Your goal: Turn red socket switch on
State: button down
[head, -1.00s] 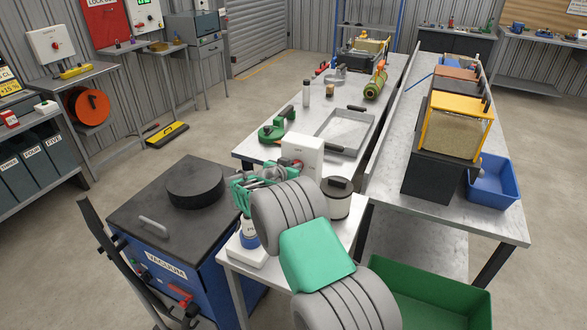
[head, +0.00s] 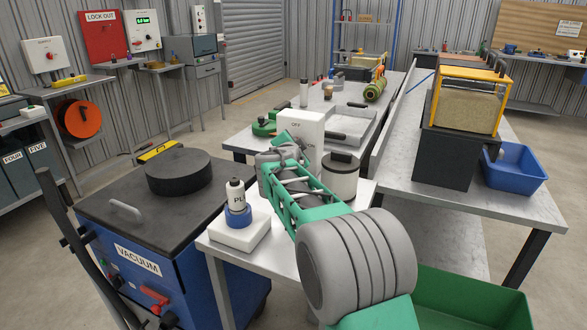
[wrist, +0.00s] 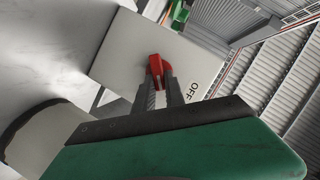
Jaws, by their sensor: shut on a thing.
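A white switch box (head: 310,128) stands on the grey bench, with OFF lettered at its top and ON at its right. The box (wrist: 125,55) fills the middle of the wrist view, with OFF to the right of the red switch (wrist: 155,64). My gripper (wrist: 158,82) is shut on this red switch, one finger on each side. In the head view my green and grey arm reaches to the box front and hides the switch. I cannot tell for sure which mark the switch points to.
A lidded pot (head: 342,178) stands close to the right of my gripper. The blue vacuum (head: 170,262) is further left; a green bin (head: 470,300) is at lower right.

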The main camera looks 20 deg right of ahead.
jog(key=m+t+b, duration=0.1)
jog(key=m+b, duration=0.1)
jog(key=b, duration=0.3)
jog(key=f+m+t+b, duration=0.1)
jog(key=m+b, duration=0.1)
jog(key=b, duration=0.3)
jog(key=m+t+b, duration=0.1)
jog(key=m+b, duration=0.1)
jog(key=b, duration=0.4)
jog(key=shift+s+d+f, duration=0.2)
jog(key=shift+f, duration=0.1)
jog(key=shift+r+m+b, duration=0.2)
jog(key=shift+m+b, duration=0.1)
jog(key=shift+m, duration=0.2)
jog(key=c, duration=1.4)
grip_release()
